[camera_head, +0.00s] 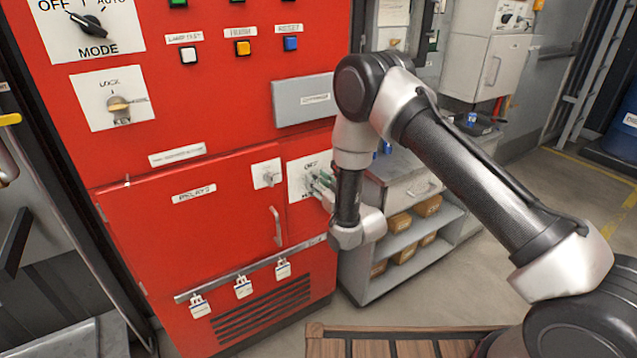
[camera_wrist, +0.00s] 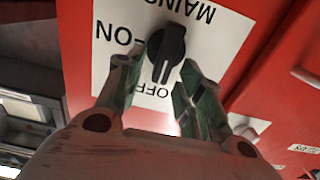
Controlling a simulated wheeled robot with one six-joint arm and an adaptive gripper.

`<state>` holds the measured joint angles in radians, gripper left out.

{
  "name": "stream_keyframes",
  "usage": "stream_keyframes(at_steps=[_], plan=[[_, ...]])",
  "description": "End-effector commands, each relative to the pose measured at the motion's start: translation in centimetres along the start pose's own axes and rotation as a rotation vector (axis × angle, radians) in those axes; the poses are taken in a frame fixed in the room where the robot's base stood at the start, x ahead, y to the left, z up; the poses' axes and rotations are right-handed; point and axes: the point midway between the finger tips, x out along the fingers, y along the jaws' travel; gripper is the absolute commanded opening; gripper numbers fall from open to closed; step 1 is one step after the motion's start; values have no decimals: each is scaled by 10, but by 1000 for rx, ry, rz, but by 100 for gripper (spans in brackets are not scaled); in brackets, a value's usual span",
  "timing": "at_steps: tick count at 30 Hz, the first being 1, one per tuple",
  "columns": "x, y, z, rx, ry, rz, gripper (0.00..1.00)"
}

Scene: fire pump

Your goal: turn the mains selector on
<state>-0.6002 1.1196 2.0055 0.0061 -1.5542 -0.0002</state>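The mains selector is a black knob (camera_wrist: 168,48) on a white plate (camera_wrist: 215,35) on the red cabinet. In the wrist view the plate appears upside down, with MAINS at the top, ON at the left and OFF at the bottom. The knob's bar runs toward OFF. My gripper (camera_wrist: 160,72) is open, with one greenish finger on each side of the knob's lower end; I cannot tell whether either touches it. In the head view the plate (camera_head: 296,180) is partly hidden by my gripper (camera_head: 320,186), which reaches it from the right.
The red cabinet also carries a MODE knob (camera_head: 92,25), a key switch (camera_head: 119,108), push buttons, a RELAYS door with a handle (camera_head: 276,226), and padlocks (camera_head: 243,287) on a rail. A grey shelf unit with boxes (camera_head: 400,222) stands close to the right of my gripper.

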Motion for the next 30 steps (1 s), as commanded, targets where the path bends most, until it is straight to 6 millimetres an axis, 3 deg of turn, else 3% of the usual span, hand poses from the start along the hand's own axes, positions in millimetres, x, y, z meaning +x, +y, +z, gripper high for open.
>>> stream_keyframes(at_steps=[2, 6, 8, 20, 30], plan=[[0, 0, 0, 0, 0, 0, 34], [0, 0, 0, 0, 0, 0, 8], [0, 0, 0, 0, 0, 0, 0], [0, 1, 0, 42, 0, 0, 0], [0, 7, 1, 269, 0, 1, 0]])
